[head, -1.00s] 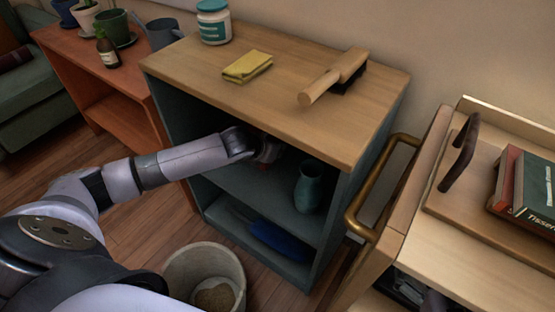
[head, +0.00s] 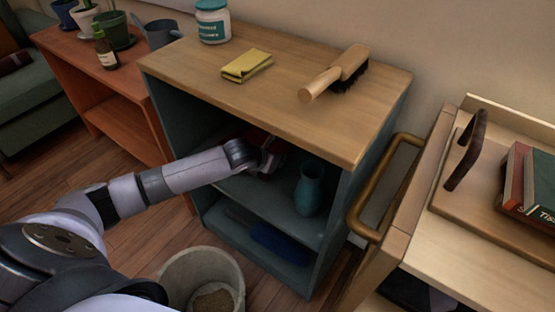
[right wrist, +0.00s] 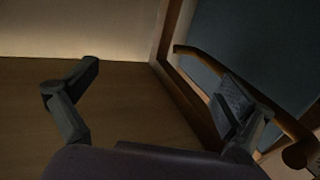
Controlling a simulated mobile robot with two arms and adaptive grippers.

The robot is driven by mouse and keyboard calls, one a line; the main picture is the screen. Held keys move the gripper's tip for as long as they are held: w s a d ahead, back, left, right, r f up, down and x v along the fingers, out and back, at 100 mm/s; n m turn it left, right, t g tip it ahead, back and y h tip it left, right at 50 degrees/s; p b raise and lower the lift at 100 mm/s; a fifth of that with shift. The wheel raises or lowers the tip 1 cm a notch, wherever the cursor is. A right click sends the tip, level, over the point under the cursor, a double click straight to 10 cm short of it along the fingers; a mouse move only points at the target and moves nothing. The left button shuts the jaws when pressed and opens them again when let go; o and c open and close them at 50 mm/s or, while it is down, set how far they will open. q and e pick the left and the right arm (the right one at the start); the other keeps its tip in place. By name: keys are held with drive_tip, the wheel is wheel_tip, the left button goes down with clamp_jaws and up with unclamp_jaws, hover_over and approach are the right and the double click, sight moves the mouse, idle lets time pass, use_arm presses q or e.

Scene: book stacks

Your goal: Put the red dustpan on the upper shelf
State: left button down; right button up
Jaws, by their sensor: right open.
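The teal shelf unit (head: 154,105) with a wooden top stands in the middle of the head view. My left gripper (head: 271,157) is inside its upper compartment, above the upper shelf (head: 250,190). A dark red patch (head: 256,138), which looks like part of the red dustpan, shows in shadow just behind the gripper. The rest of it is hidden, and I cannot tell whether the fingers touch it. In the right wrist view my right gripper (right wrist: 158,76) is open and empty.
A teal vase (head: 309,188) stands on the upper shelf, right of my left gripper. A blue object (head: 277,243) lies on the lower shelf. A brush (head: 335,75), yellow cloth (head: 246,66) and jar (head: 212,22) are on top. A bin (head: 205,272) and a cart (head: 440,250) stand nearby.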

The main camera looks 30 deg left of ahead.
use_arm(q)
drive_tip(key=c, duration=2.3)
unclamp_jaws()
drive_tip(key=shift+f, duration=0.1)
drive_tip(key=o, duration=0.5)
drive_tip(key=shift+r, duration=0.2)
drive_tip(key=p+v, duration=0.2)
drive_tip(key=v, duration=0.4)
drive_tip(key=shift+r, duration=0.1)
drive_tip(key=p+v, duration=0.2)
drive_tip(key=v, duration=0.3)
drive_tip(key=shift+s+r, duration=0.25)
drive_tip(key=shift+s, duration=0.1)
use_arm(e)
drive_tip(key=s+d+f+g+h, duration=0.1)
drive_tip(key=s+f+g, duration=0.2)
drive_tip(key=s+f, duration=0.1)
drive_tip(key=s+d+f+g+h, duration=0.1)
drive_tip(key=s+d+f+g, duration=0.1)
drive_tip(key=s+f+g, duration=0.2)
drive_tip(key=s+d+f+g+h, duration=0.1)
drive_tip(key=s+d+f+g, duration=0.1)
drive_tip(key=s+f+g, duration=0.2)
drive_tip(key=shift+s+d+f+m, duration=0.1)
drive_tip(key=shift+f+m, duration=0.05)
drive_tip(key=shift+f, duration=0.5)
drive_tip(key=shift+d+f+m, duration=0.1)
drive_tip(key=shift+f+m, duration=0.05)
drive_tip(key=shift+f, duration=0.5)
